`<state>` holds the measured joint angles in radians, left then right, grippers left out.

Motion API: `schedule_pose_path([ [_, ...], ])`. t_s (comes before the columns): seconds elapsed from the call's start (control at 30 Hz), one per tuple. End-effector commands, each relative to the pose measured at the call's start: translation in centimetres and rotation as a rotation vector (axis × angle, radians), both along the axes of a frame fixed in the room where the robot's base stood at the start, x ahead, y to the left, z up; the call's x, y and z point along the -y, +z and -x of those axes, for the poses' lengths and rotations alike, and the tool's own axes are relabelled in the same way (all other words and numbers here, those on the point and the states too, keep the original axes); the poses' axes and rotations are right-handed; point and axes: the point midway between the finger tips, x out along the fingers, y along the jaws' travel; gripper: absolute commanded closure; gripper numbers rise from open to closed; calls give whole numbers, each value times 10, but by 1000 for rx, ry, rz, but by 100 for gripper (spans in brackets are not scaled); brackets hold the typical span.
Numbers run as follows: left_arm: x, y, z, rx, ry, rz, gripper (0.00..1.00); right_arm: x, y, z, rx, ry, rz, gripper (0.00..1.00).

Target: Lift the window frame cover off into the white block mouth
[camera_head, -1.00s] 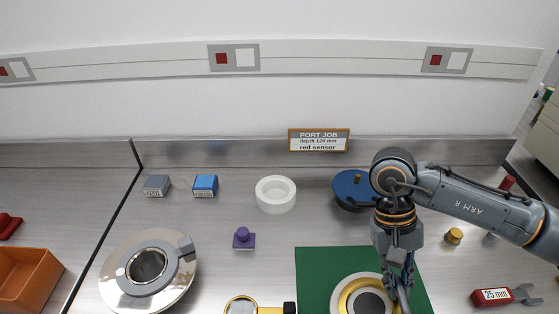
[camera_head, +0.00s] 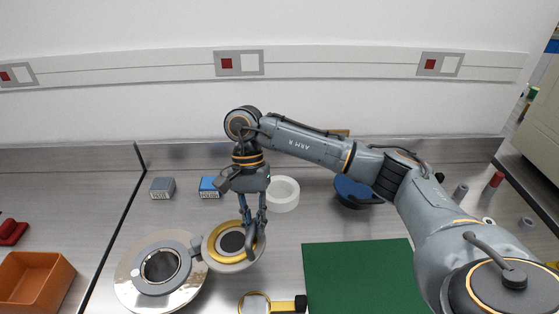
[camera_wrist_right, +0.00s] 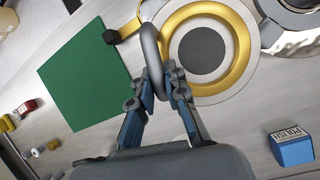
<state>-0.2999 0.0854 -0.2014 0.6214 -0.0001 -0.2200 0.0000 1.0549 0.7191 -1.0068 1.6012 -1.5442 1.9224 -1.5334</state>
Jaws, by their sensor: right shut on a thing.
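My right gripper (camera_head: 253,226) is shut on the grey loop handle (camera_wrist_right: 151,58) of a round disc with a gold ring (camera_head: 215,246) and dark grey centre, which I take to be the window frame cover. The disc hangs just right of a polished steel flange (camera_head: 130,284) with a grey collar and dark opening; the two overlap slightly in the picture, and I cannot tell if they touch. A white round block (camera_head: 287,206) with a hollow mouth stands behind and right of the gripper. My left gripper is out of view.
A green mat (camera_head: 355,275) lies bare at right. A yellow-rimmed magnifier-like tool (camera_head: 255,304) lies in front. A blue box (camera_head: 208,187), grey box (camera_head: 162,188) and dark blue lidded pot (camera_head: 352,192) stand behind. An orange bin (camera_head: 35,280) is at far left.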

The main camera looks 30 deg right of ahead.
Motion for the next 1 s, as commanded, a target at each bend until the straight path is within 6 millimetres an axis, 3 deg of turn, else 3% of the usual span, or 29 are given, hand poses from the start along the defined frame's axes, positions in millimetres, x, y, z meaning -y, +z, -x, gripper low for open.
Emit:
schedule_pose_path([
  [0.2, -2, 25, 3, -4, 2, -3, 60, 64, 14, -58, 38, -683, -24, 100],
  [0.4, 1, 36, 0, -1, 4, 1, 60, 128, 18, -88, 84, -1148, -24, 100],
  [0.6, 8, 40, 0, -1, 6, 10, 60, 159, 19, -97, 105, -1344, -22, 100],
  [1.0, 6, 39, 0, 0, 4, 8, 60, 163, 18, -99, 109, -1367, -21, 100],
])
